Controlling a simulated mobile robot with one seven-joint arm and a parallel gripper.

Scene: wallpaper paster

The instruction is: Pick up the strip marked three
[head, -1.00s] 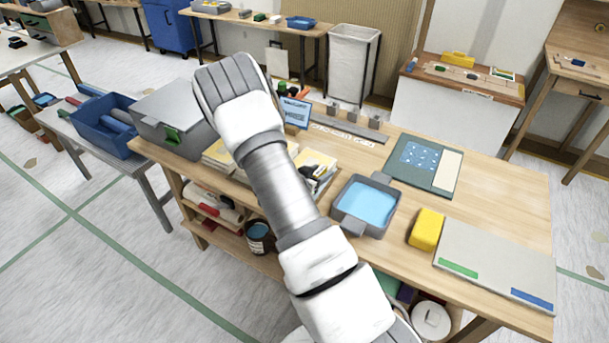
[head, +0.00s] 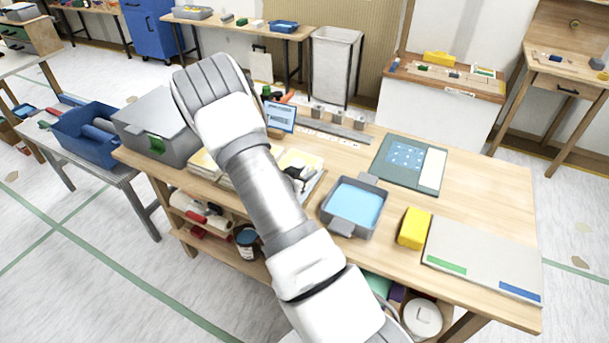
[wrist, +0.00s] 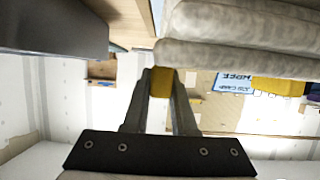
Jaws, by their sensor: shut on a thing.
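My gripper (wrist: 161,98) is in the wrist view, its two dark fingers close together. An ochre-yellow piece (wrist: 160,82) sits between the fingertips. I see no number on it and cannot tell whether it is the strip marked three. In the head view my arm hides the gripper and what it holds. A blue-and-white job card (head: 281,117) stands at the back of the workbench. It also shows upside down in the wrist view (wrist: 233,82), with lettering that seems to include THREE. Cream-yellow stacks (head: 206,163) lie near my forearm.
On the workbench (head: 480,190) are a grey tray with blue liquid (head: 355,203), a yellow block (head: 414,228), a pale board (head: 485,258), a green mat (head: 400,163) and a grey toolbox (head: 165,120). The right rear of the bench is clear. A white bin (head: 335,70) stands behind.

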